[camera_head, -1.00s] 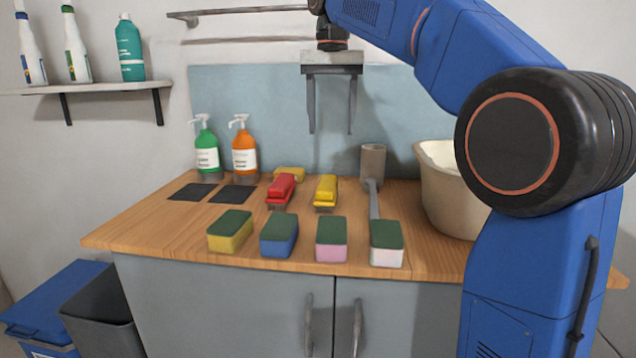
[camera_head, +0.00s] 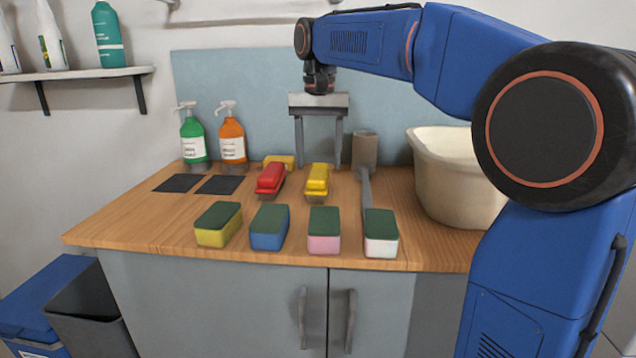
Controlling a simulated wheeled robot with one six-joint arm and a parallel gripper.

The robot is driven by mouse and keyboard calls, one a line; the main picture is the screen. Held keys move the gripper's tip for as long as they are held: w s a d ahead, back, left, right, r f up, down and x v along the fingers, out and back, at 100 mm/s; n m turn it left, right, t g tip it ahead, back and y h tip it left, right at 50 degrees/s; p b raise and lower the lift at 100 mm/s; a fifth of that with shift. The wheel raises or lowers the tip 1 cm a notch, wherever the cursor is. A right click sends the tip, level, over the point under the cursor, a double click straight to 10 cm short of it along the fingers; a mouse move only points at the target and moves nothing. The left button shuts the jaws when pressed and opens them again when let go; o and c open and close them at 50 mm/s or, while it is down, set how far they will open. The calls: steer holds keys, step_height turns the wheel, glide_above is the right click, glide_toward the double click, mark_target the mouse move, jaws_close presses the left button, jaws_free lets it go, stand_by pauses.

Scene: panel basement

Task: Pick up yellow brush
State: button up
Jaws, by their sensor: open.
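The yellow brush (camera_head: 317,180) lies on the wooden counter (camera_head: 140,220), just right of the red brush (camera_head: 270,178). Its dark bristles face down. My gripper (camera_head: 319,166) is open and empty, pointing down. Its two fingers hang above or behind the yellow brush in the picture, and their tips end near the brush's far end. I cannot tell the exact height or depth gap. Another yellow object (camera_head: 280,161) lies behind the red brush, partly hidden by it.
Several sponges (camera_head: 269,227) stand in a row along the front. A grey cylinder (camera_head: 364,150) with a long grey strip and a cream basin (camera_head: 450,180) are at right. Green (camera_head: 194,140) and orange (camera_head: 232,140) bottles stand behind two dark squares (camera_head: 219,185).

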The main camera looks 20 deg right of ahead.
mark_target(318, 170)
steer(key=shift+w+a+f, duration=0.1)
steer(key=shift+w+f, duration=0.05)
steer(key=shift+f, duration=2.6)
steer(key=shift+c, duration=0.6)
steer(key=c, duration=1)
